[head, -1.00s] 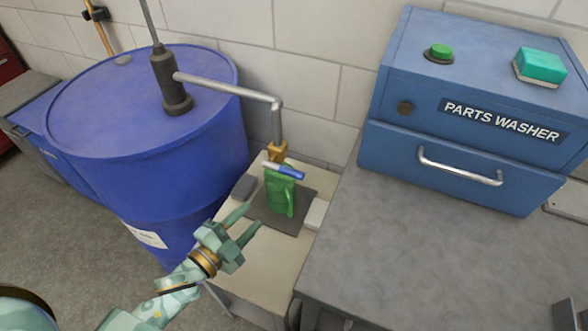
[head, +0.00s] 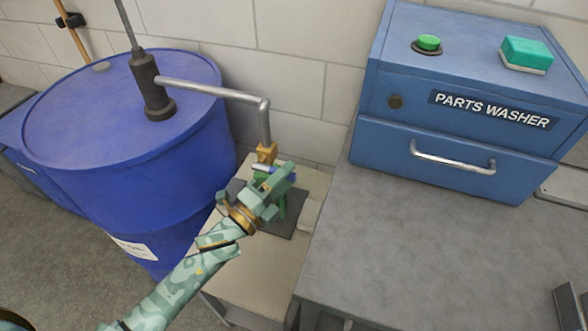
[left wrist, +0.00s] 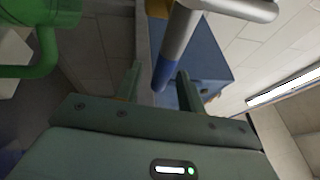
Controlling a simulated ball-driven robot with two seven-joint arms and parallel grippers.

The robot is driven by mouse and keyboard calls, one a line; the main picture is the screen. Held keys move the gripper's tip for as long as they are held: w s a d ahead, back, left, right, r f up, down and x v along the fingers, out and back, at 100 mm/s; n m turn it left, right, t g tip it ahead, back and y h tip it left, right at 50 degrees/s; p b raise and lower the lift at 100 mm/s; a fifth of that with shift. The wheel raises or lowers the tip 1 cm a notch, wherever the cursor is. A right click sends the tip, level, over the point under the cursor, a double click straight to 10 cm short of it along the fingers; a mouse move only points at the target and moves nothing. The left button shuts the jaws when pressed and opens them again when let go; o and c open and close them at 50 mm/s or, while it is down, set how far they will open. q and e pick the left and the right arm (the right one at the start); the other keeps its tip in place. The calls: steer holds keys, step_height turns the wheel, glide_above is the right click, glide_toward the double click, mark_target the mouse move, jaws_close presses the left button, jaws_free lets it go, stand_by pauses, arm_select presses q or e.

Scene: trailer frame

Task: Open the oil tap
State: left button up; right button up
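The oil tap (head: 267,152) is a brass body at the end of a grey pipe, with a lever handle that has a blue grip. The lever's metal part and blue grip (left wrist: 163,75) show in the left wrist view. My left gripper (head: 280,178) is at the tap and hides most of the lever in the head view. In the left wrist view its fingers (left wrist: 159,88) are apart, with the blue grip's end between them; I cannot tell if they touch it. A green jug (head: 283,205) stands under the tap, partly hidden by my gripper. My right gripper is not in view.
A blue drum (head: 120,100) with a pump (head: 150,88) stands to the left. A blue parts washer (head: 450,110) sits on the grey bench (head: 400,240) at the right. The jug's dark mat (head: 297,215) is on a low pale stand (head: 240,270).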

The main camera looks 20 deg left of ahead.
arm_select(q)
steer(key=x, duration=0.3)
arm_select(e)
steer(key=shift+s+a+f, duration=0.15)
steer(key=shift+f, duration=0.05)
arm_select(q)
steer(key=shift+s, duration=0.1)
jaws_close()
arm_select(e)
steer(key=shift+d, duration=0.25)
